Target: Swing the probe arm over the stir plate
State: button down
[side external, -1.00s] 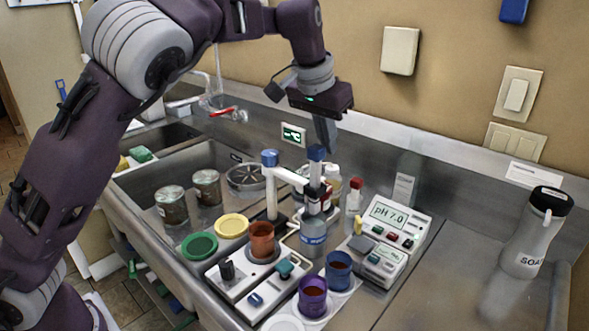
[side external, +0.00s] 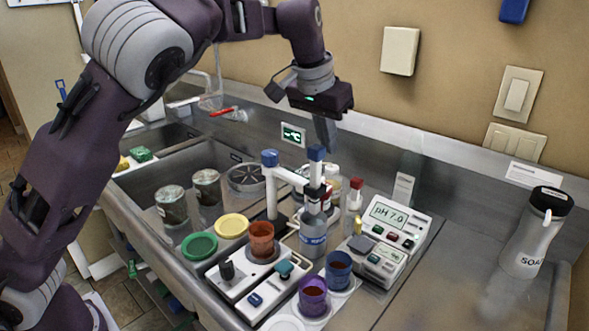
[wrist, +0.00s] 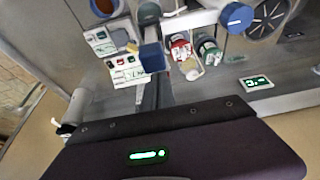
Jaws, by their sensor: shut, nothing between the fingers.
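The probe arm (side external: 289,175) is a white bar on a post with a round blue knob (side external: 269,158). Its other end has a blue block (side external: 316,153) above a grey bottle (side external: 313,236). The stir plate, seemingly the white base (side external: 232,287) with knobs, carries an orange-brown cup (side external: 262,238) to the left of that block. My gripper (side external: 326,146) is shut and empty, pointing down close behind the blue block. In the wrist view, the blue block (wrist: 152,57) is beside my fingertips (wrist: 150,84); I cannot tell whether they touch.
The pH meter (side external: 396,226) stands to the right. Purple (side external: 312,297) and blue (side external: 338,270) cups stand in front. Jars (side external: 172,205), a green lid (side external: 199,246) and a yellow lid (side external: 231,226) are on the left. A soap bottle (side external: 533,236) stands far right, with bare counter before it.

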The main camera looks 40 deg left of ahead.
aim_at(320, 147)
dwell(0.3)
jog(key=shift+s+d, duration=0.15)
jog(key=shift+s, duration=0.65)
jog(key=shift+s+d, duration=0.15)
jog(key=shift+s, duration=0.65)
jog(key=shift+s+a, duration=0.1)
jog(key=shift+s, duration=1.55)
